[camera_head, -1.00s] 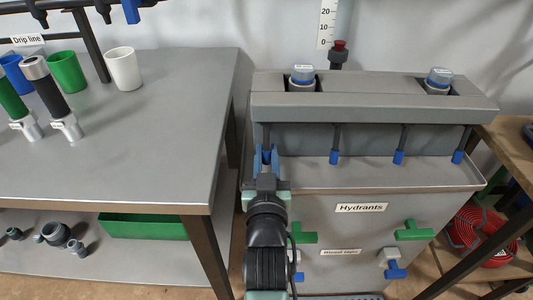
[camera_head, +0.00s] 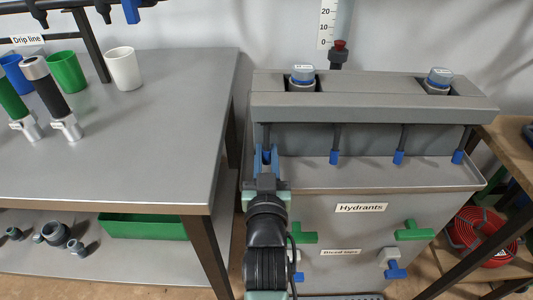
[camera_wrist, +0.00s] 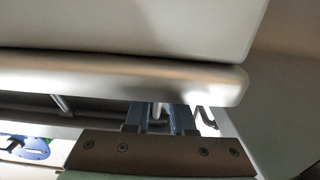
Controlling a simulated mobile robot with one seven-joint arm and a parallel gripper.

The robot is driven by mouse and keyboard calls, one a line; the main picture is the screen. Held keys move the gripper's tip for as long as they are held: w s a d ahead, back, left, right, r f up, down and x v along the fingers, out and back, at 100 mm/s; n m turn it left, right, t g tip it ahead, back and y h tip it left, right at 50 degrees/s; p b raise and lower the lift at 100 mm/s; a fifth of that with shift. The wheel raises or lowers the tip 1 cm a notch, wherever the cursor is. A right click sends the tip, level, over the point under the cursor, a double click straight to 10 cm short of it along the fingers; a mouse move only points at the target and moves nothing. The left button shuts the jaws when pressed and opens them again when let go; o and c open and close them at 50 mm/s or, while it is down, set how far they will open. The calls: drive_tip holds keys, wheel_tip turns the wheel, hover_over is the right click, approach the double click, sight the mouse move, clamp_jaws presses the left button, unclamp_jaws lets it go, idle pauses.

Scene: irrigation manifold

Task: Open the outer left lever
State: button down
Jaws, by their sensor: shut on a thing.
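The outer left lever (camera_head: 267,135) hangs under the front of the grey manifold housing (camera_head: 370,108), at its left end. Only its dark upper stem shows clearly; its lower end is hidden between my fingers. My gripper (camera_head: 266,157) is shut on this lever from the front, with blue fingers on either side of it. In the wrist view the fingers (camera_wrist: 160,120) stand below the pale housing edge, with a thin stem between them.
Three more blue-tipped levers (camera_head: 334,157) hang in a row to the right. A shallow grey tray (camera_head: 390,178) lies below them. Green-handled hydrant taps (camera_head: 414,232) stick out of the cabinet front. A metal table (camera_head: 160,130) stands close on the left.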

sight(266, 152)
idle(0.4)
